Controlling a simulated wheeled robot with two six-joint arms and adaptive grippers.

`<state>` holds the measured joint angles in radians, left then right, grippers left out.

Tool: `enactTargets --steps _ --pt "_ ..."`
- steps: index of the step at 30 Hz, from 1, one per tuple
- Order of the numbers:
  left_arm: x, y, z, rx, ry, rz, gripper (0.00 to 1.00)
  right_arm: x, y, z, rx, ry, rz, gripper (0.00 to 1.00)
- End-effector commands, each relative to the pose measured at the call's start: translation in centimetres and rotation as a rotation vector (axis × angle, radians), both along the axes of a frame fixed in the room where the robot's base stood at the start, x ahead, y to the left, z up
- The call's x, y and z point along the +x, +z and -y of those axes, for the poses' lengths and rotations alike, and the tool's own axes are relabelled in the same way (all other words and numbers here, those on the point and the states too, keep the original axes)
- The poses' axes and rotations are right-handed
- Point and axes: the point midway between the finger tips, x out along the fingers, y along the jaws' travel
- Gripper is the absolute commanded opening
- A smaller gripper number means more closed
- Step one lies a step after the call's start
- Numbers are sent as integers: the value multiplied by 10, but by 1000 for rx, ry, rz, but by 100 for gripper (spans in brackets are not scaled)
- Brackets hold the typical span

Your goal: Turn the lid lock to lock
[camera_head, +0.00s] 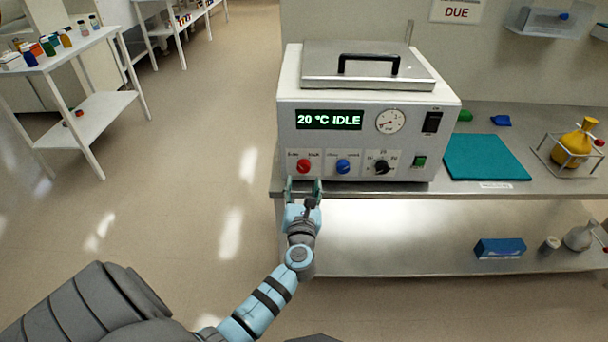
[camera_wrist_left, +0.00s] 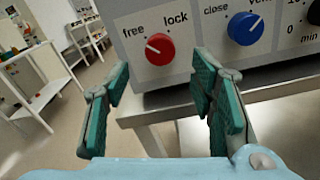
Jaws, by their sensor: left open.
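The lid lock is a red knob (camera_head: 303,166) at the lower left of the machine's front panel. In the left wrist view the red knob (camera_wrist_left: 159,48) sits under the labels "free" and "lock", its white mark pointing up-left toward "free". My left gripper (camera_head: 304,184) is open and empty, just below and in front of the knob. In the wrist view its two fingers (camera_wrist_left: 160,90) stand apart, with the knob beyond and above the gap, apart from them. The machine's lid (camera_head: 366,72) with its black handle is down. My right gripper is not in view.
Beside the red knob are a blue knob (camera_head: 343,166) and a black dial (camera_head: 381,167). The display (camera_head: 329,120) reads "20 °C IDLE". The machine stands on a steel bench (camera_head: 450,189) with a teal mat (camera_head: 487,157) and a yellow flask (camera_head: 574,145) at right. Floor at left is clear.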

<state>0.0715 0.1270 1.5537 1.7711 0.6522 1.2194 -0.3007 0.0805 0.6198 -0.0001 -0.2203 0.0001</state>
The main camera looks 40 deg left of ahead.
Motion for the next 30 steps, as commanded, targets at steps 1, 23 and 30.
enactTargets --steps 1,23,30 --pt "11 -2 -8 3 0 2 51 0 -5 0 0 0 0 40" --pt "44 0 -33 2 -2 0 20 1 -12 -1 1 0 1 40" --pt "45 0 -31 3 -4 -2 3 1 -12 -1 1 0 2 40"
